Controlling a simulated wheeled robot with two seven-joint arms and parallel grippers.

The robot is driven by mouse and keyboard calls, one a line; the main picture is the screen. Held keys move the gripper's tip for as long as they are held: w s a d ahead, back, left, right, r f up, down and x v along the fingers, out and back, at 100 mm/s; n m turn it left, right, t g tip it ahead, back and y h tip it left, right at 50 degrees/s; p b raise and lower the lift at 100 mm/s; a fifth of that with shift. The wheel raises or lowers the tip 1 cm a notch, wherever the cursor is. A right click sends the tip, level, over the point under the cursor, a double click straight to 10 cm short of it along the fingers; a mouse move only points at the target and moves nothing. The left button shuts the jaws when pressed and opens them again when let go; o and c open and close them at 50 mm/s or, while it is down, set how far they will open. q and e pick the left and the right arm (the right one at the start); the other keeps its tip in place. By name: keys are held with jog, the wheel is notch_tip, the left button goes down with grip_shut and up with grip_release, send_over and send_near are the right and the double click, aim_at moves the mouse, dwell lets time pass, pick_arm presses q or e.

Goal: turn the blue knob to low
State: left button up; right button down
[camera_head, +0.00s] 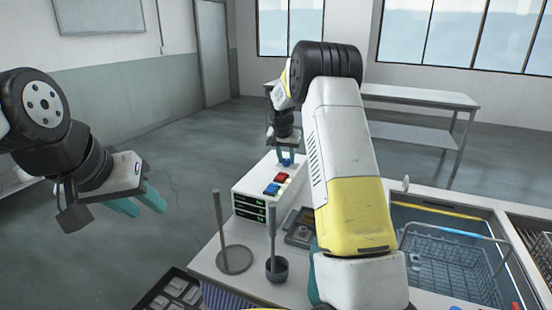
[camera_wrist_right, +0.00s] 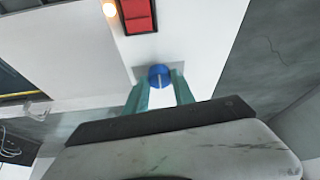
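The blue knob (camera_wrist_right: 159,76) is on the white surface of the instrument box (camera_head: 247,190), with a pale pointer line on its face running roughly up and down in the wrist view. The knob also shows in the head view (camera_head: 286,163), small and partly covered. My right gripper (camera_wrist_right: 159,84) is at the knob, one teal finger on each side. The finger gap is about as wide as the knob, and I cannot tell whether the fingers touch it. My left gripper (camera_head: 147,203) is open and empty, over the floor at the left.
A red switch (camera_wrist_right: 138,15) and a lit lamp (camera_wrist_right: 109,8) are near the knob.

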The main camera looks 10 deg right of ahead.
jog(key=shift+n, duration=0.3)
jog(key=shift+d+n+y, duration=0.15)
jog(key=shift+n+y, duration=0.35)
jog(key=shift+n, duration=0.7)
jog(key=n+y, duration=0.1)
jog(key=n, duration=0.2)
jog(key=shift+d+n+y, duration=0.1)
jog(key=shift+n+y, duration=0.2)
jog(key=shift+n, duration=0.1)
jog(key=n+y, duration=0.1)
jog(key=n, duration=0.4)
jog(key=shift+y, duration=0.4)
jog(key=c, duration=1.1)
grip_release()
jog(key=shift+o, duration=0.2)
jog(key=v, duration=0.7)
jog(key=shift+d+r, duration=0.2)
jog(key=shift+r, duration=0.2)
